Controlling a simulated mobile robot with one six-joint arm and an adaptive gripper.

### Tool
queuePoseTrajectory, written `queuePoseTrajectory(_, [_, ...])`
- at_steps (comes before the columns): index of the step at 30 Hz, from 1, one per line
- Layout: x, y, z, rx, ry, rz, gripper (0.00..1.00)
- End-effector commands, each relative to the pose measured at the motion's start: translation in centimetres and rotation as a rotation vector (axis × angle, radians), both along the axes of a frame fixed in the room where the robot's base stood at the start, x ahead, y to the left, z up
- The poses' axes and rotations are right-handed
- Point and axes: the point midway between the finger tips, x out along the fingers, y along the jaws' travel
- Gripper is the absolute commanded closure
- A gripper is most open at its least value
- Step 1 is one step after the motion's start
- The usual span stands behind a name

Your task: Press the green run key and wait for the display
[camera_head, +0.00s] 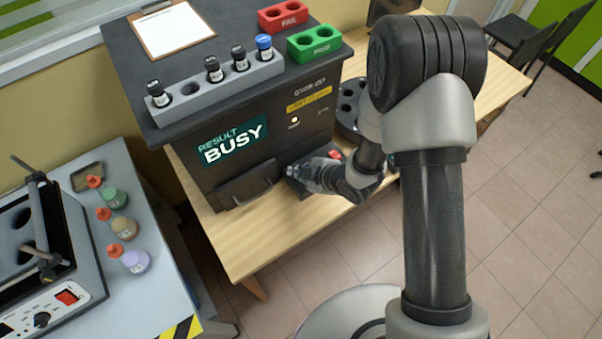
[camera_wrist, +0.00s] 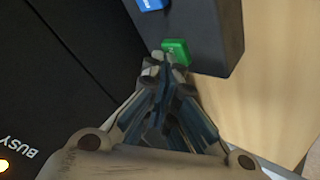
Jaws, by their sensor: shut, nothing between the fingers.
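The green run key (camera_wrist: 178,48) shows in the wrist view on a dark key box (camera_wrist: 215,28), just beyond my fingertips. My gripper (camera_wrist: 165,66) is shut and empty, its tips at the near edge of the key; I cannot tell whether they touch it. In the head view my gripper (camera_head: 298,172) is at the key box in front of the dark analyser, and the green key is hidden there. The analyser's display (camera_head: 232,139) reads "RESULT BUSY". Part of the word BUSY (camera_wrist: 16,150) also shows in the wrist view.
A blue key (camera_wrist: 150,4) sits beside the green one, and a red key (camera_head: 334,154) shows on the box. On the analyser are a grey vial rack (camera_head: 215,92), a red block (camera_head: 283,15), a green block (camera_head: 315,44) and a clipboard (camera_head: 172,30).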

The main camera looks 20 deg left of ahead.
Motion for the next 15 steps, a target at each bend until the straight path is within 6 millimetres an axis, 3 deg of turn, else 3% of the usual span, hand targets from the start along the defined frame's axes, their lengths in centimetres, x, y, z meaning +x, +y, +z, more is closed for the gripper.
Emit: queuePoseTrajectory(15, [0.0, 0.0, 1.8, 0.000, 0.001, 0.001, 1.00])
